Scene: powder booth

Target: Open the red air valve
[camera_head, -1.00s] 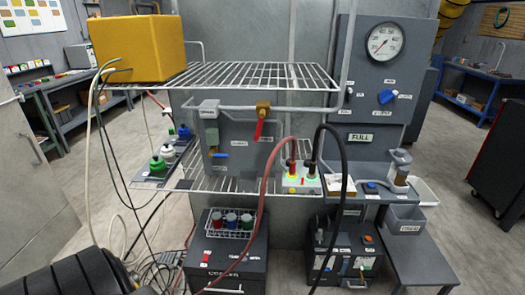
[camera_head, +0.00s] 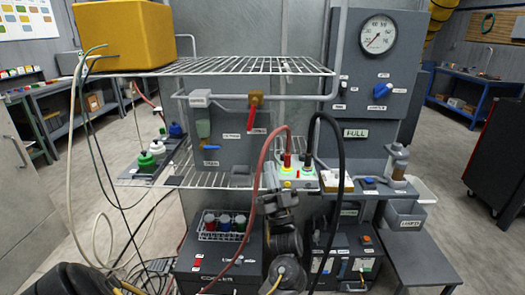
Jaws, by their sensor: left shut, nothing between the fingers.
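The red air valve handle (camera_head: 251,118) hangs down, slightly tilted, from a brass valve body (camera_head: 256,99) on the grey pipe below the wire shelf. My left gripper (camera_head: 273,196) is in the lower middle of the head view, below the red handle and apart from it. Its fingers are shut and empty, in front of the box with red and green lights. The dark wrist and forearm show below it. My right gripper is not in view.
A red hose (camera_head: 262,180) and a black hose (camera_head: 341,160) arch up close to my left gripper. The wire shelf (camera_head: 240,66) with a yellow box (camera_head: 125,35) lies above the valve. A small blue-handled valve (camera_head: 210,148) is to its left. A gauge (camera_head: 379,34) is at upper right.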

